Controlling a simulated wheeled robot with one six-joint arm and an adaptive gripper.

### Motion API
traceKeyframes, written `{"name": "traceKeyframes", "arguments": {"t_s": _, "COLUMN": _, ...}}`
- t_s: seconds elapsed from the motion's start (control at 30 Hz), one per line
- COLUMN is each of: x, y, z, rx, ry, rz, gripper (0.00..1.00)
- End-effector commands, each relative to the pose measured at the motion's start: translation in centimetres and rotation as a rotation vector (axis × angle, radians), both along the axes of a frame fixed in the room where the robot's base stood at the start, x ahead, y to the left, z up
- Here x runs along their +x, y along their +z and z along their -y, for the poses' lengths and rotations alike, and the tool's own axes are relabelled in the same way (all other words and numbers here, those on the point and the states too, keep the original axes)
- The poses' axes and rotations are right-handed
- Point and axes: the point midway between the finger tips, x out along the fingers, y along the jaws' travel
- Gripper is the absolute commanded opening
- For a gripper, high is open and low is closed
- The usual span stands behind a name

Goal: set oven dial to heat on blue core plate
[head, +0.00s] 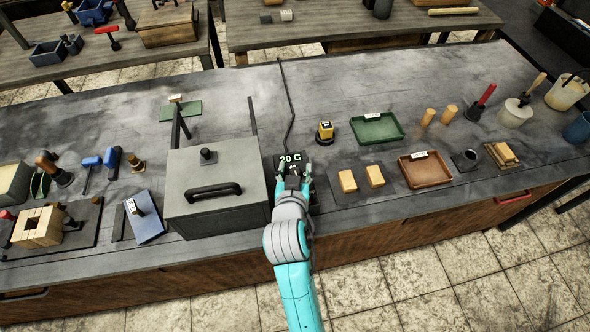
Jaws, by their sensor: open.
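The oven (216,190) is a grey box with a black bar handle on its front and a small dark knob on top. At its right stands a dark control box whose display (290,159) reads "20 C". My gripper (293,173) is open over the front of this control box, just below the display. It covers the dial, so I cannot tell whether the fingers touch it. The blue core plate (152,229) lies on the bench left of the oven, with a white label and a dark upright piece on it.
A green plate (181,110) lies behind the oven. A yellow timer-like device (325,132), a green tray (377,129) and a brown tray (425,169) stand to the right. A wooden core box (38,228) is at the far left. A dark cable runs back from the control box.

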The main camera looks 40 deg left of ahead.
Motion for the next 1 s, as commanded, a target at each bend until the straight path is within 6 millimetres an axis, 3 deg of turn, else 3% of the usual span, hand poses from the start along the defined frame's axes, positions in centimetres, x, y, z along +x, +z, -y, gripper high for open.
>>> {"name": "traceKeyframes", "arguments": {"t_s": 0.17, "x": -0.9, "y": 0.4, "z": 0.6, "rx": 0.0, "ry": 0.001, "rz": 0.001, "gripper": 0.56}}
{"name": "traceKeyframes", "arguments": {"t_s": 0.7, "x": -8.2, "y": 4.0, "z": 5.4, "rx": -0.001, "ry": 0.002, "rz": -0.001, "gripper": 0.56}}
{"name": "traceKeyframes", "arguments": {"t_s": 1.0, "x": -9.2, "y": 4.6, "z": 6.2, "rx": -0.001, "ry": 0.0, "rz": -0.001, "gripper": 0.56}}
